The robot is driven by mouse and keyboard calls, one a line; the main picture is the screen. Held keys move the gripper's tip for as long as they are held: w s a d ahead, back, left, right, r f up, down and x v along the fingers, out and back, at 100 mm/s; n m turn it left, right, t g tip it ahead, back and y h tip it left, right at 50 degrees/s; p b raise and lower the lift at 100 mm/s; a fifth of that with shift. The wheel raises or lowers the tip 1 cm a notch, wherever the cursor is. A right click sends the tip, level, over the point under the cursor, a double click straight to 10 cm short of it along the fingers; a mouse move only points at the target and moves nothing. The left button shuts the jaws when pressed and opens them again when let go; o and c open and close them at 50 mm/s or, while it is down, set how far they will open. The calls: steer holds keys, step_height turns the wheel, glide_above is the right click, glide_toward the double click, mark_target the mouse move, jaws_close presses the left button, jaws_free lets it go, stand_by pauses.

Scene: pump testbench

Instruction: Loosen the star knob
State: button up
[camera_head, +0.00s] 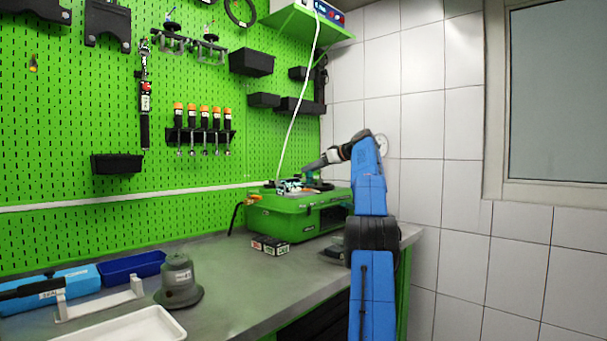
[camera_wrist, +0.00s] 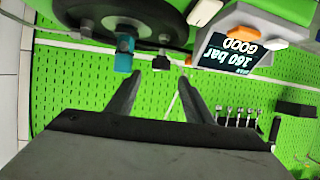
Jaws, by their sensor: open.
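My gripper (camera_wrist: 160,82) is open, its two dark fingers apart with nothing between them in the wrist view. Just beyond the fingertips is a large black round part (camera_wrist: 118,14) with a metal centre. A small teal piece (camera_wrist: 124,53) hangs from it near the left fingertip. I cannot tell for certain which part is the star knob. A display (camera_wrist: 238,50) beside it reads "160 bar GOOD", upside down. In the head view my gripper (camera_head: 314,165) is above the green test unit (camera_head: 282,221), where the parts on top are too small to make out.
The test unit stands at the bench's (camera_head: 232,275) far end by the tiled wall. Small boxes (camera_head: 270,245) sit before it. A grey bell-shaped part (camera_head: 178,282), a blue tray (camera_head: 132,266) and a white tray (camera_head: 130,329) are nearer. A white cable (camera_head: 299,105) hangs above the unit.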

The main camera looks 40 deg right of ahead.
steer(key=v, duration=0.9)
steer(key=shift+s, duration=0.2)
steer(key=shift+d+r, duration=0.1)
